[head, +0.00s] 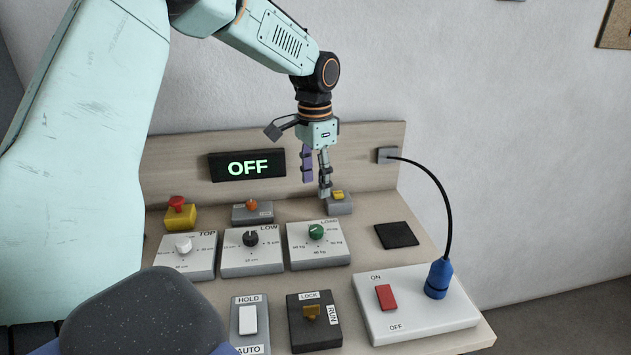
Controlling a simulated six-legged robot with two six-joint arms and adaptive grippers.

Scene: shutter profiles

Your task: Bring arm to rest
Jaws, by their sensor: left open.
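My left gripper (316,178) hangs from its pale green arm, which comes in from the upper left. It points down at the back of the bench, in front of the wooden back panel. Its fingers are apart and hold nothing that I can see. The fingertips are close to a small grey box with a yellow button (338,196); I cannot tell whether they touch it. My right gripper is not in view.
A display (247,167) reads OFF. Three dial boxes, a red mushroom button (177,204), a HOLD/AUTO switch (248,320), a LOCK/RUN switch (311,312) and a white box with a red switch (386,297) and blue plug (437,280) crowd the bench (270,138). A black cable arches at right.

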